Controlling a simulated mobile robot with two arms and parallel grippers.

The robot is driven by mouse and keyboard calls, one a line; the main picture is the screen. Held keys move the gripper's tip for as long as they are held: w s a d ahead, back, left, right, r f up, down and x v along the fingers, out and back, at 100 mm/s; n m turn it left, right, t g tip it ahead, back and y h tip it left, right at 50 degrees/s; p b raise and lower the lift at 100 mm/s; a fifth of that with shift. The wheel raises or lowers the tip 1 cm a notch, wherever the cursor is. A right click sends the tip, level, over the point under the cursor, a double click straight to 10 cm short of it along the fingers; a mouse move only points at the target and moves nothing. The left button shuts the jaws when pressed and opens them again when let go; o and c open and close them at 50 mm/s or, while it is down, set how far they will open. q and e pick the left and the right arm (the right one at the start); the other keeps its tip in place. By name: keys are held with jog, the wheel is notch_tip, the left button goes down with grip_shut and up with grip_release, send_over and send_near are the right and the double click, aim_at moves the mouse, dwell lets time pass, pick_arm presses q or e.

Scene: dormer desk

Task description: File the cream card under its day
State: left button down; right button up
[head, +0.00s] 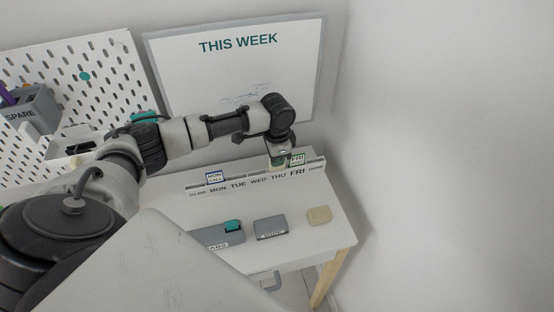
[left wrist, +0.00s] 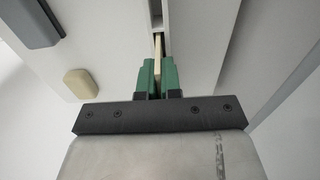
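That card lines up with the rail's narrow slot (left wrist: 156,9). Whether its lower edge is fully seated is hidden. My right gripper is out of view.
On the white desk, a grey holder with a teal block (head: 232,226), a grey box (head: 270,228) and a beige block (head: 319,215) stand in front of the rail. A THIS WEEK whiteboard (head: 235,75) and a pegboard (head: 85,75) are behind. Desk space separates rail and objects.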

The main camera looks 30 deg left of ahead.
pick_arm(q)
jog(key=shift+f, duration=0.8)
jog(key=shift+f, duration=0.1)
jog(key=c, duration=1.3)
grip_release()
notch_tip(320, 180, up, 12)
jog(key=shift+r+b, duration=0.2)
jog(key=shift+b, duration=0.35)
jog(key=shift+f, duration=0.1)
